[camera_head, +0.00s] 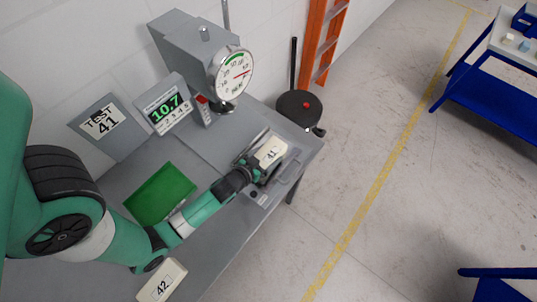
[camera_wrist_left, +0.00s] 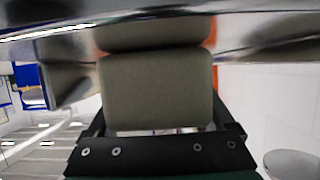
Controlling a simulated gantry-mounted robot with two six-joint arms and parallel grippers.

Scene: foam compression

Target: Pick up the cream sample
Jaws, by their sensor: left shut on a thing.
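The cream sample (camera_head: 271,151) marked 41 is held in my left gripper (camera_head: 264,160) near the right end of the grey bench (camera_head: 228,240). My left gripper is shut on it, with its dark fingers around the block's sides. In the left wrist view the sample (camera_wrist_left: 156,88) fills the space between the fingers, its face in shade. I cannot tell whether its underside touches the surface below. A second cream block (camera_head: 160,284) marked 42 lies at the bench's near edge. My right gripper is not in view.
A press with a dial gauge (camera_head: 234,74) stands behind the sample. A display (camera_head: 165,104) reads 10.7, beside a TEST 41 sign (camera_head: 101,121). A green mat (camera_head: 160,194) lies on the bench. A dark round stool (camera_head: 300,108) and orange ladder (camera_head: 319,40) stand beyond.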

